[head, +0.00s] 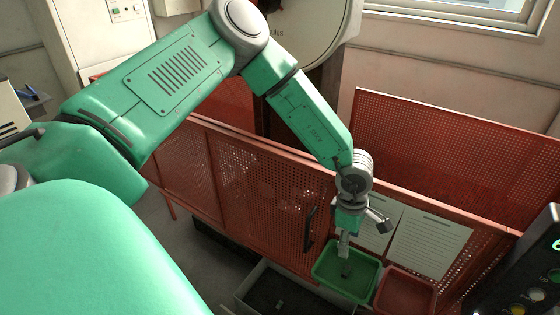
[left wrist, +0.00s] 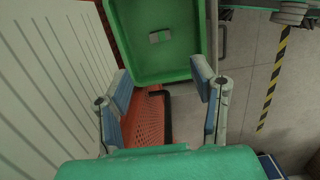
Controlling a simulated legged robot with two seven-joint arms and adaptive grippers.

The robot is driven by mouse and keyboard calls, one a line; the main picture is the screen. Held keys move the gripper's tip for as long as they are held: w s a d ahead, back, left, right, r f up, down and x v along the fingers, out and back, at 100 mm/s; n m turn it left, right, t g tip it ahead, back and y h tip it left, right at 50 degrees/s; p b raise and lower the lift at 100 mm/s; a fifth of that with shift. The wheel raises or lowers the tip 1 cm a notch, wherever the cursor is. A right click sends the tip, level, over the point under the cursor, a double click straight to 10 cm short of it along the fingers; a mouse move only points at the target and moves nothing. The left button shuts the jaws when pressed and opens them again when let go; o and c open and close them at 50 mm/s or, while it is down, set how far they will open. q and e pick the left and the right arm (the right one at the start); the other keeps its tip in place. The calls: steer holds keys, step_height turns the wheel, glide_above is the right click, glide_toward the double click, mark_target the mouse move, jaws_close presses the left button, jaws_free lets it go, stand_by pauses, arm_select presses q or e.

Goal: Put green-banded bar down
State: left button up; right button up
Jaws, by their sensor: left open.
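The green-banded bar (left wrist: 160,37) lies flat in the green tray (left wrist: 150,68) in the left wrist view, with pale grey ends and a green band between them. In the head view the green tray (head: 335,284) stands low at the lower right, with a small dark shape inside that I cannot clearly make out. My left gripper (head: 361,232) hangs above the tray, pointing down. In the left wrist view its two fingers (left wrist: 161,84) are spread with nothing between them, and the bar lies beyond their tips, apart from them. My right gripper is out of view.
A red tray (head: 405,293) stands just right of the green one. A grey crate (head: 262,285) is at its lower left. A red perforated guard (head: 265,185) with a dark handle runs behind, with paper sheets (head: 430,243) on it. A dark control panel (head: 525,275) is at far right.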

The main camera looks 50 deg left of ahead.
arm_select(q)
steer(key=s+f+m, duration=0.1)
steer(key=s, duration=0.1)
steer(key=s+a+f+m+y, duration=0.1)
steer(key=s+f+m, duration=0.1)
steer(key=s+a+f+m+y, duration=0.1)
steer(key=s+f+m, duration=0.1)
steer(key=s, duration=0.1)
steer(key=shift+a, duration=0.1)
steer(key=s+a+f+m, duration=0.1)
steer(key=s+m, duration=0.7)
steer(key=s, duration=0.2)
steer(key=s+a+f+m, duration=0.1)
steer(key=s+m, duration=0.7)
steer(key=s, duration=0.3)
steer(key=shift+a+h, duration=0.35)
steer(key=shift+h, duration=0.05)
steer(key=shift+w, duration=0.2)
